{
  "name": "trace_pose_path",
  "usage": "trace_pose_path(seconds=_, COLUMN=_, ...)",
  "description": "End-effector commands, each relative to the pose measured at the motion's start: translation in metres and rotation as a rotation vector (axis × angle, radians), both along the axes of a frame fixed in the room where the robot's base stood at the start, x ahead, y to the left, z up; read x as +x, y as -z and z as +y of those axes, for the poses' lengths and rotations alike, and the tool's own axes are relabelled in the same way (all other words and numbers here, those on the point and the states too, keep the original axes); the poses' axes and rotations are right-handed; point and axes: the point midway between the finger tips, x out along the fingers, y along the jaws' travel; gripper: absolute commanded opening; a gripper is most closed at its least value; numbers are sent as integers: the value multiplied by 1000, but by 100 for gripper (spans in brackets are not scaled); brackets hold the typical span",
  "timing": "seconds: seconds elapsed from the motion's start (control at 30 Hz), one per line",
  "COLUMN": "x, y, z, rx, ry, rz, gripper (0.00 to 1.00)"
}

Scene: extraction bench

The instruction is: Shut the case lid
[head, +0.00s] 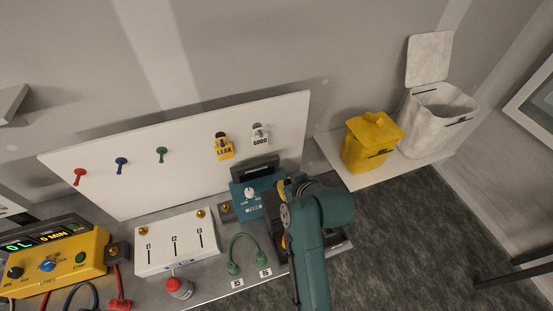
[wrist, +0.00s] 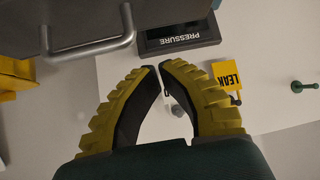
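The case (head: 335,250) is a dark box at the right end of the bench in the head view, partly hidden behind my arm. In the wrist view a dark grey panel with a metal bar handle (wrist: 92,42), which looks like the case lid, fills the upper left. My gripper (head: 289,188) is in front of the case area, and the lid is mostly hidden there. In the wrist view my gripper (wrist: 158,68) has its yellow-backed fingertips almost together, with nothing seen between them. The fingers show below the handle and apart from it in the picture.
A teal pressure gauge (head: 250,195) stands left of my gripper; its dark display (wrist: 178,36) shows in the wrist view. A white pegboard (head: 190,150) stands behind, with a LEAK tag (head: 224,149). A yellow bin (head: 370,142) and white bin (head: 437,115) stand right.

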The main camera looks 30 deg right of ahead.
Motion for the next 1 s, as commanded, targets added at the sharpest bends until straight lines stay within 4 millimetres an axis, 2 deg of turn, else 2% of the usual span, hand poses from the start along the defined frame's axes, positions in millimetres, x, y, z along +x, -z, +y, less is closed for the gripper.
trace_pose_path(seconds=0.03, x=-12, y=-29, z=-21, rx=11, ry=42, rz=18, gripper=0)
trace_pose_path(seconds=0.1, x=-24, y=-43, z=-42, rx=14, ry=84, rz=23, gripper=0)
trace_pose_path(seconds=0.2, x=-36, y=-52, z=-59, rx=15, ry=119, rz=23, gripper=0)
trace_pose_path(seconds=0.27, x=-38, y=-51, z=-63, rx=15, ry=128, rz=23, gripper=0)
trace_pose_path(seconds=0.43, x=-27, y=-37, z=-67, rx=15, ry=129, rz=24, gripper=0)
trace_pose_path(seconds=0.9, x=32, y=22, z=-81, rx=13, ry=129, rz=22, gripper=0)
trace_pose_path(seconds=1.0, x=15, y=19, z=-77, rx=13, ry=129, rz=23, gripper=0)
